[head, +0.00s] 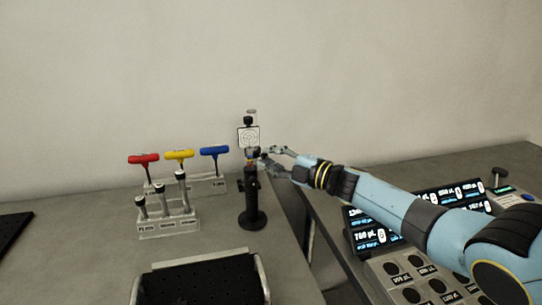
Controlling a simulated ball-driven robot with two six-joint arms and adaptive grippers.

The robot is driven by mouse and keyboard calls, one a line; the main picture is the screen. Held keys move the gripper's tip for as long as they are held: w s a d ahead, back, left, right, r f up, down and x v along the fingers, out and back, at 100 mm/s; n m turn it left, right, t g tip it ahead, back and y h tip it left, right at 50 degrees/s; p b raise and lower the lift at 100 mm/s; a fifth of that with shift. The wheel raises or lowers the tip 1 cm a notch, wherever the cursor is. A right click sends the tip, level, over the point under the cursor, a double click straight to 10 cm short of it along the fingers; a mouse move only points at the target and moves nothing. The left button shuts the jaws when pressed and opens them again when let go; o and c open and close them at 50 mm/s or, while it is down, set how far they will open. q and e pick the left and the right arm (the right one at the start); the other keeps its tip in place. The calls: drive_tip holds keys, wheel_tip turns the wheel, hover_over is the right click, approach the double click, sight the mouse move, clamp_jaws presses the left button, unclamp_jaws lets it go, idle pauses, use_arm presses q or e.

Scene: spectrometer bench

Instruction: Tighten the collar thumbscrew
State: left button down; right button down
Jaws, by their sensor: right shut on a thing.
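A black post holder (253,206) stands upright on a round base near the right edge of the left bench. A square plate with a ring target (248,138) and a dark knob on top sits above it. My right gripper (263,157) reaches in from the right at the height of the collar, just below the target plate. Its jaws are shut on a small part at the collar, which looks to be the thumbscrew; the fingers largely hide it. My left gripper is out of view.
T-handled drivers in red (143,158), yellow (178,154) and blue (215,150) stand in a rack left of the post. A stepped holder (168,225) with metal tools is nearer. A black tray (200,282) lies in front. A panel with lit displays (372,234) is at right.

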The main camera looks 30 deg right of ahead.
drive_tip(key=shift+f, duration=0.1)
idle(0.4)
drive_tip(key=c, duration=1.3)
unclamp_jaws()
drive_tip(key=shift+d, duration=0.1)
drive_tip(key=shift+o, duration=0.2)
drive_tip(key=shift+s, duration=0.1)
drive_tip(key=v, duration=1.2)
